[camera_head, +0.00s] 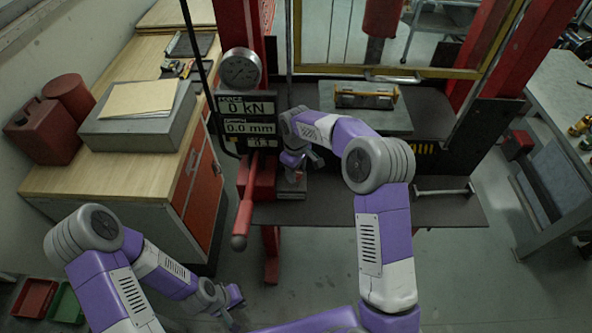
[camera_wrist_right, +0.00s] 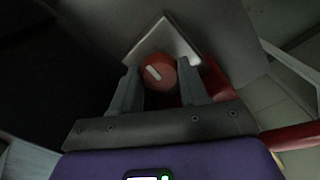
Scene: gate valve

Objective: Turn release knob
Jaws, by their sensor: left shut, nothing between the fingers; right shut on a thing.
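The release knob (camera_wrist_right: 157,74) is a round red knob with a white bar mark, in front of a pale metal plate (camera_wrist_right: 165,42) in the right wrist view. My right gripper (camera_wrist_right: 159,82) has a finger on each side of the knob and is shut on it. In the head view my right gripper (camera_head: 293,172) is at the press, just right of the red lever; the knob itself is hard to make out there. My left gripper (camera_head: 237,302) hangs low at the lower left, away from the press, shut and empty.
A red lever (camera_head: 243,215) slants down beside my right gripper. A gauge (camera_head: 240,69) and display panel (camera_head: 247,122) stand above it. A wooden bench (camera_head: 130,170) with a grey box (camera_head: 140,118) is at left. A dark press table (camera_head: 420,208) lies to the right.

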